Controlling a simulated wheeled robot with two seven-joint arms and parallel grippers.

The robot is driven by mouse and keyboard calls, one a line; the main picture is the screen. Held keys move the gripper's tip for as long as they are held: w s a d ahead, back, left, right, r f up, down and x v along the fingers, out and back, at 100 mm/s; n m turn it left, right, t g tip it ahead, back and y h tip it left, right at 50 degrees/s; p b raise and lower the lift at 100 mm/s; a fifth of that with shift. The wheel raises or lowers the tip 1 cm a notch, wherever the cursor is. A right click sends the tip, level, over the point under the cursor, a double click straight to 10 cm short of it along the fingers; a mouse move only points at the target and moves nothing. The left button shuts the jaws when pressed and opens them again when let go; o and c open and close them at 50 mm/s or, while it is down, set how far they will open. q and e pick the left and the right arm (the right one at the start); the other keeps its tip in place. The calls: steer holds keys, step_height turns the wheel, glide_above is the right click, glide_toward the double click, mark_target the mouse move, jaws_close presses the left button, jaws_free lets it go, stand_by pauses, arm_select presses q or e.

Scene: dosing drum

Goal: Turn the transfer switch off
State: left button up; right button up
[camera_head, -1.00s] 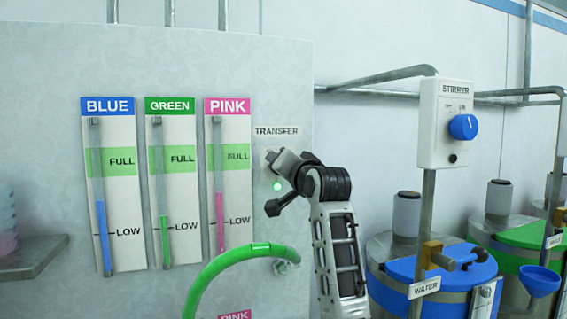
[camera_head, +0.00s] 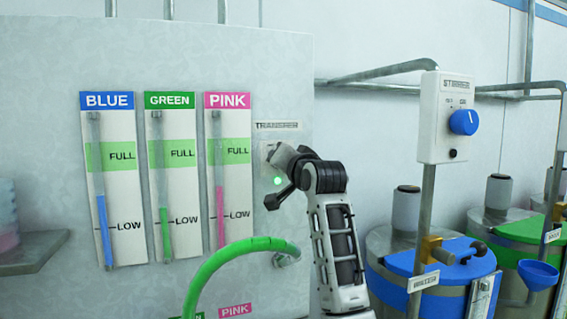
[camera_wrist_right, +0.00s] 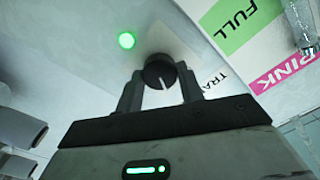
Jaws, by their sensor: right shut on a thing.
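The transfer switch (camera_wrist_right: 159,72) is a round black knob with a white pointer line, on a light plate on the grey panel. In the right wrist view it sits between the two fingers of my right gripper (camera_wrist_right: 161,92), which is shut on it. A green lamp (camera_wrist_right: 127,41) glows beside it. In the head view my right gripper (camera_head: 283,160) reaches the panel under the TRANSFER label (camera_head: 277,126) and hides the knob. The green lamp (camera_head: 278,181) is lit there too. My left gripper is not in view.
BLUE, GREEN and PINK level gauges (camera_head: 170,180) are left of the switch. A green hose (camera_head: 235,255) curves below. The STIRRER box (camera_head: 446,118) with a blue knob and lidded drums (camera_head: 425,270) stand to the right. A shelf (camera_head: 35,255) is at far left.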

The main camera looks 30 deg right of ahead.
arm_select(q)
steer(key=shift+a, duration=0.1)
arm_select(e)
steer(key=shift+n, duration=5.7)
steer(key=o, duration=1)
arm_select(q)
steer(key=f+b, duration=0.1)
steer(key=b, duration=0.3)
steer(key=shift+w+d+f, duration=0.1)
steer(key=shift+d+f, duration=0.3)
arm_select(e)
steer(key=v, duration=1.6)
